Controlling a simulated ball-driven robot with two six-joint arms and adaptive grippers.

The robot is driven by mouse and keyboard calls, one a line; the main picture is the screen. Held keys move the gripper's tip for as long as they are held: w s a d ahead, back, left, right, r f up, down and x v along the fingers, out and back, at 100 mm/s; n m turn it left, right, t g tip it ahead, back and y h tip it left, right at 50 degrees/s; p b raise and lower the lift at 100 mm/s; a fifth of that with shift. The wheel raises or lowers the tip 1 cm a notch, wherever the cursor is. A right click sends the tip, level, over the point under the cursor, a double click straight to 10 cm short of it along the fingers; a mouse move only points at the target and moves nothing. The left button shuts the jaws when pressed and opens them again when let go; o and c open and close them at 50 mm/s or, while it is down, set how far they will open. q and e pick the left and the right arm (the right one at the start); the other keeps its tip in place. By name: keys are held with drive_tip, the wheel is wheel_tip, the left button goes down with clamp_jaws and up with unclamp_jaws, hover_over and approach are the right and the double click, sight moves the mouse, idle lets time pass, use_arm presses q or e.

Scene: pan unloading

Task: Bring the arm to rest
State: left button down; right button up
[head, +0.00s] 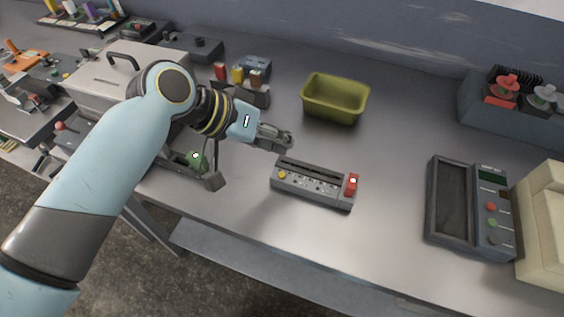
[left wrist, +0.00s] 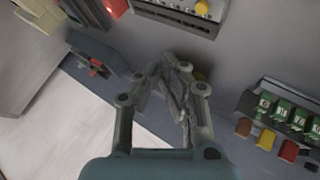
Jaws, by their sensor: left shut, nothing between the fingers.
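My left arm comes in from the left in the head view, and its gripper (head: 286,142) is above the table, between the olive-green bin and the grey panel with a red switch. In the left wrist view the left gripper (left wrist: 178,65) has its fingers together, with nothing between them. The fingers appear clear of the objects around them. My right gripper does not show in either view.
The grey panel (head: 312,184) lies just below the gripper. The olive bin (head: 335,99) stands behind it. A device with a dark tray (head: 453,205) stands at right. Small coloured parts (head: 238,75) and a grey machine (head: 105,85) stand at left. Bare table (head: 395,150) lies between.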

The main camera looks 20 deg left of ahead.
use_arm(q)
drive_tip(key=shift+r, duration=0.55)
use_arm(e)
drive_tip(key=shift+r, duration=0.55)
